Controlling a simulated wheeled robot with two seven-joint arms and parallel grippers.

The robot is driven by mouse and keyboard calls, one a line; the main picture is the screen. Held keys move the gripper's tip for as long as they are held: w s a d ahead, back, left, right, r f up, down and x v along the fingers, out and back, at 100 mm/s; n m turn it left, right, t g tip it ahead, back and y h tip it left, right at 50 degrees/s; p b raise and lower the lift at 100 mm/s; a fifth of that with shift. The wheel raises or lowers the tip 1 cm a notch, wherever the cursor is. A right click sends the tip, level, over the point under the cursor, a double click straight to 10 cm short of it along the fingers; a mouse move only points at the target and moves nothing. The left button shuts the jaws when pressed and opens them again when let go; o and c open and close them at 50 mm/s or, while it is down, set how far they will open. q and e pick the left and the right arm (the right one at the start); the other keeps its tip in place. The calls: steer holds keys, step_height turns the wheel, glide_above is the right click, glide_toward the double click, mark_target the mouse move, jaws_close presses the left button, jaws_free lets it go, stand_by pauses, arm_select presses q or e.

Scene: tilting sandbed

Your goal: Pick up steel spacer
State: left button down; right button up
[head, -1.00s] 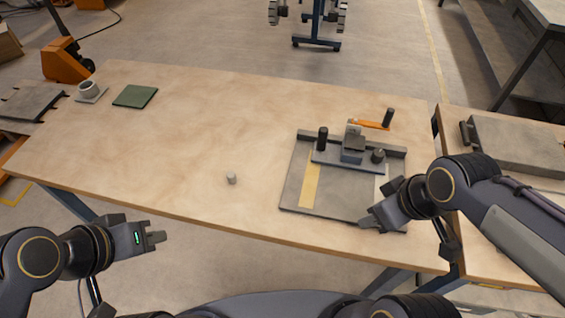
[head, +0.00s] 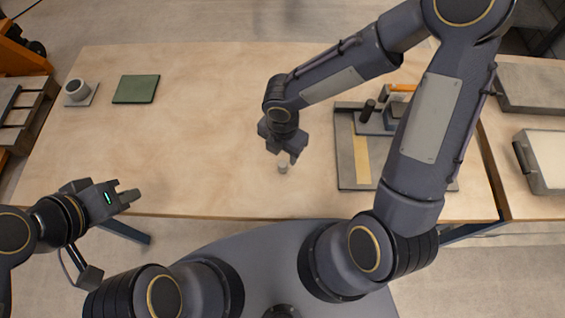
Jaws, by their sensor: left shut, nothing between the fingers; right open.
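The steel spacer (head: 283,169) is a small light-grey cylinder standing on the wooden table (head: 190,120), near its front edge. My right gripper (head: 286,156) is open and hangs just above and behind the spacer, with its fingers pointing down toward it. In this view I cannot tell whether a fingertip touches the spacer.
The grey fixture plate (head: 346,165) with a clamp and black knobs lies right of the spacer, partly hidden by my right arm. The table's middle left is clear.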

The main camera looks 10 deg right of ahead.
mark_target(283, 164)
steer(key=f, duration=0.5)
steer(key=shift+s+a, duration=0.15)
steer(key=shift+s, duration=0.15)
steer(key=shift+r, duration=0.1)
jaws_close()
